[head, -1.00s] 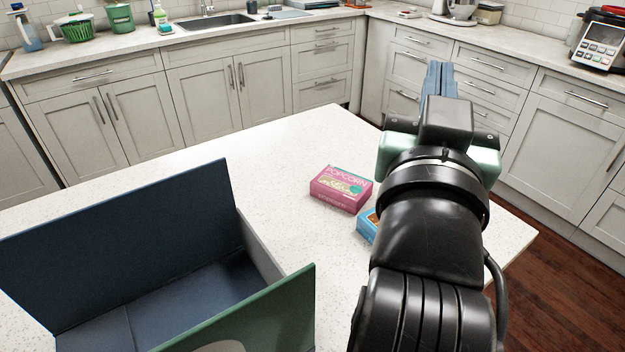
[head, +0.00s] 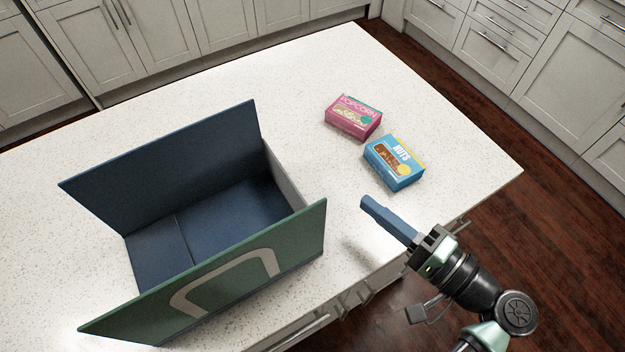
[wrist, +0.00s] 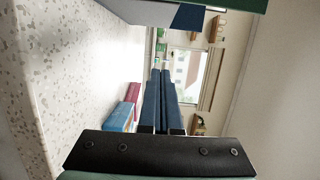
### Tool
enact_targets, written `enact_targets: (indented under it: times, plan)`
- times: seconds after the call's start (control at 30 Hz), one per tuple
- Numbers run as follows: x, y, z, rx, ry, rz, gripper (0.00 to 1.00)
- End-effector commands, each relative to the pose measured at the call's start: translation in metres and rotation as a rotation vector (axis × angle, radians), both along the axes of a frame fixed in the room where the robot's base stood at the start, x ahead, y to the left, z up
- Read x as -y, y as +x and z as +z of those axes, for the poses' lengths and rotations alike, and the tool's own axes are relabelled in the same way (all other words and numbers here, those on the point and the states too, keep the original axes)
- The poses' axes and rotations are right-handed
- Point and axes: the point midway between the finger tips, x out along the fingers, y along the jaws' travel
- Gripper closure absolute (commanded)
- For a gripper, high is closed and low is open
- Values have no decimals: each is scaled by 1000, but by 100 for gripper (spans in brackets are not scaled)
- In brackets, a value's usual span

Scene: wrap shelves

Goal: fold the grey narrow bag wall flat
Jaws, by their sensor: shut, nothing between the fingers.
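The bag stands open on the table, with a green outer wall (head: 245,265) in front and a tall dark blue wall (head: 170,160) behind. Its grey narrow wall (head: 284,172) stands upright at the right end, lower than the long walls and partly hidden by the green one. The floor inside is dark blue with a seam. My gripper (head: 364,203) is shut and empty, to the right of the grey wall and apart from it, its blue fingers pointing left. In the wrist view the fingers (wrist: 161,72) lie together, with part of the green wall (wrist: 225,4) at the top edge.
A pink popcorn box (head: 353,118) and a blue nuts box (head: 394,163) lie on the speckled white table (head: 320,60), behind my gripper. The table's right and front edges are close to my arm. The tabletop between bag and boxes is clear.

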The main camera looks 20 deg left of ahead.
Motion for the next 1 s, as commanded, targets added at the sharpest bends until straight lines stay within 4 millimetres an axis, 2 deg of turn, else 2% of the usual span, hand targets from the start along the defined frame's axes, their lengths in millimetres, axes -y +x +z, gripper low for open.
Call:
enact_targets:
  times: [0.17,0.6,0.8,1.0]
  plan:
    - [-9,1,3,-2,37,8,100]
    - [-92,36,4,-1,32,10,100]
    - [-107,14,5,-2,33,5,100]
    - [-114,5,3,0,31,3,100]
